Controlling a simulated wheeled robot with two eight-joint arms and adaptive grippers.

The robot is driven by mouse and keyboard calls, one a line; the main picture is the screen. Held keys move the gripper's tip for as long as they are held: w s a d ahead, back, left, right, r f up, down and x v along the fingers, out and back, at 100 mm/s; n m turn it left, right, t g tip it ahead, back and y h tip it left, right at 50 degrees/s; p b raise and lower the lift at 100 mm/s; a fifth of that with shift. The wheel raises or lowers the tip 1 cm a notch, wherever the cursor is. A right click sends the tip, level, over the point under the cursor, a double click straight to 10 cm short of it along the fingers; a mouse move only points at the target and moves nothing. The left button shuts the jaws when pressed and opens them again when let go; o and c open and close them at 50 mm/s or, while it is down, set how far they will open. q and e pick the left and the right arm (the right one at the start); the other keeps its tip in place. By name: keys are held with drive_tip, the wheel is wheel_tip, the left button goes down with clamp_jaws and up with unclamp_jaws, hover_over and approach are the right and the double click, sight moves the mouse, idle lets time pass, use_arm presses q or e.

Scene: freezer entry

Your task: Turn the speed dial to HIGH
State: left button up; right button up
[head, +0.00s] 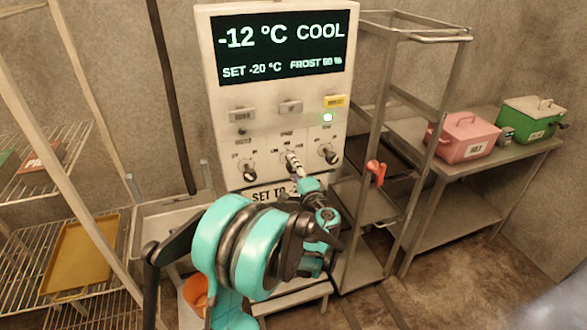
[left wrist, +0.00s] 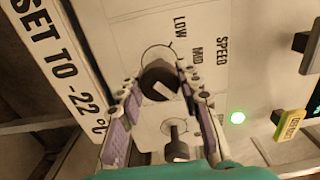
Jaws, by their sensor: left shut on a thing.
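The speed dial (head: 291,160) is the middle of three dark knobs on the white control panel (head: 225,90). In the left wrist view the dial (left wrist: 158,78) is a round black knob with a white mark slanting toward the lower right. LOW, MID and SPEED are readable beside it. No HIGH label is readable there; a finger covers part of that area. My left gripper (head: 296,170) is at the dial, and its two fingers (left wrist: 163,97) are shut on it from both sides. My right gripper is not in view.
The left knob (head: 247,169) and right knob (head: 328,154) flank the dial closely. Above are three buttons, a lit green lamp (head: 327,118) and a display (head: 283,45) reading -12 °C COOL. A metal rack (head: 375,100) stands right of the panel; wire shelves (head: 40,170) stand left.

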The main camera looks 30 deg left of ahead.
use_arm(q)
drive_tip(key=o, duration=1.2)
drive_tip(key=shift+d, duration=0.1)
drive_tip(key=v, duration=1.1)
drive_tip(key=shift+s+d, duration=0.3)
